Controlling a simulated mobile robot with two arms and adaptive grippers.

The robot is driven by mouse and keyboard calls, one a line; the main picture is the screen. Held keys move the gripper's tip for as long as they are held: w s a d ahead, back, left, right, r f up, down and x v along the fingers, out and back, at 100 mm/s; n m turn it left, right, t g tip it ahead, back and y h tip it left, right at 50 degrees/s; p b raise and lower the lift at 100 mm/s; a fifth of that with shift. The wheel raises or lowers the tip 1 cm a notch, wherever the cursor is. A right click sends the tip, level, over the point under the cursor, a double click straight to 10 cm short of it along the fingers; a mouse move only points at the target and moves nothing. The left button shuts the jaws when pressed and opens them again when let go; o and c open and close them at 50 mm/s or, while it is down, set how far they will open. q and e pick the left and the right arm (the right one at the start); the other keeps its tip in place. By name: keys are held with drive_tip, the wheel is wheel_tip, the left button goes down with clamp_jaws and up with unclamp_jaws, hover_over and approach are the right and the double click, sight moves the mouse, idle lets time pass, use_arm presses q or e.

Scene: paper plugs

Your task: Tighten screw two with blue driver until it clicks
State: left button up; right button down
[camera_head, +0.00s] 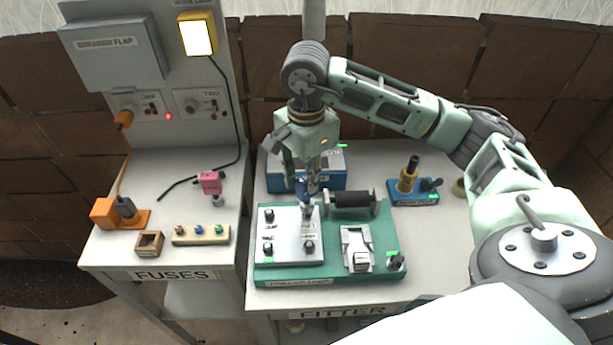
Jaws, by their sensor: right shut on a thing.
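My right gripper (302,178) points down over the fitter bench and is shut on the blue driver (304,188). Only a short part of the blue driver shows below the fingers. Its lower end is over the upper right corner of a light grey plate (289,248), where a screw position lies; I cannot tell whether the tip touches a screw. Dark screws show at the plate's upper left (269,215), lower left (267,246) and lower right (309,246). Their labels are too small to read. My left gripper is not in view.
The plate is on a green base (334,272) with a black roller (352,199) and a metal clamp (356,248). A blue box (331,180) stands behind. The fuses bench (190,259) is left.

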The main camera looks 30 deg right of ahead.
drive_tip(key=n+b, duration=0.2)
drive_tip(key=n, duration=0.2)
drive_tip(key=n+b, duration=0.3)
drive_tip(key=n, duration=0.1)
drive_tip(key=n+b, duration=0.3)
drive_tip(key=n, duration=0.1)
drive_tip(key=shift+f, duration=0.3)
drive_tip(key=n, duration=0.3)
drive_tip(key=shift+r, duration=0.15)
drive_tip(key=n+b, duration=0.1)
drive_tip(key=n, duration=0.7)
drive_tip(key=shift+r+b, duration=0.1)
drive_tip(key=shift+b, duration=0.3)
drive_tip(key=shift+s+d, duration=0.1)
drive_tip(key=shift+f+b, duration=1.1)
drive_tip(key=shift+b, duration=0.05)
